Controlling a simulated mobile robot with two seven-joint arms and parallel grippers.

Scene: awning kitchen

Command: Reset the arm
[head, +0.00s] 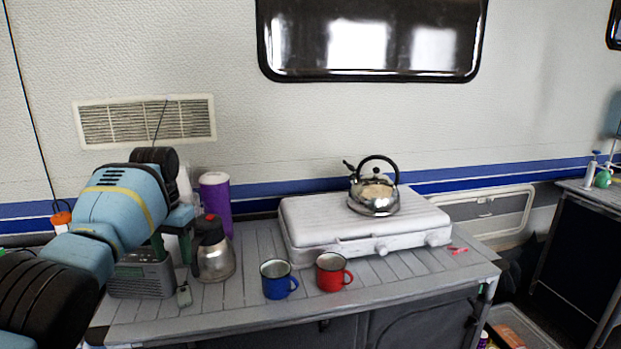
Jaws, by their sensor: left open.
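My left arm reaches in from the left, its blue and black links over the left end of the table. My left gripper (177,252) points down beside the grey radio (140,277) and the steel flask (215,258). It is open, and I see nothing held between its fingers. Part of the radio is hidden behind my arm. Whether the fingers touch the radio or the flask I cannot tell. My right gripper is not in view.
The slatted table (400,287) holds a blue mug (275,281), a red mug (331,273), a purple canister (216,195) and a white stove (330,222) with a kettle (374,195). The table's front strip is mostly clear. A dark side table (575,250) stands at right.

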